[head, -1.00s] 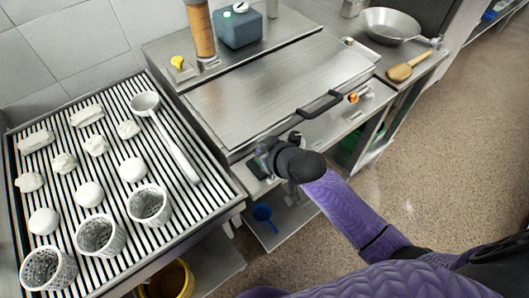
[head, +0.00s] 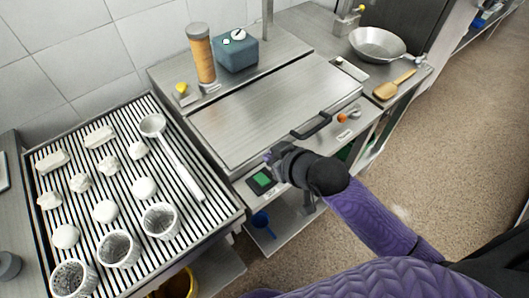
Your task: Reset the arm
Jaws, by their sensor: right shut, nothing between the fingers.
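My right arm, in a purple sleeve, comes in from the lower right of the head view. My right gripper (head: 280,157) is shut and empty, in front of the metal cooker with the flat lid (head: 265,110), near its front edge and left of the lid's black handle (head: 312,126). The black wrist hides part of the cooker's front. My left gripper is not in view.
A slatted rack (head: 190,225) at left holds several white baskets (head: 119,249), pale dough-like pieces (head: 105,211) and a ladle (head: 174,152). A pan (head: 378,43) and wooden spatula (head: 394,86) lie on the right counter. Open floor (head: 450,150) is at right.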

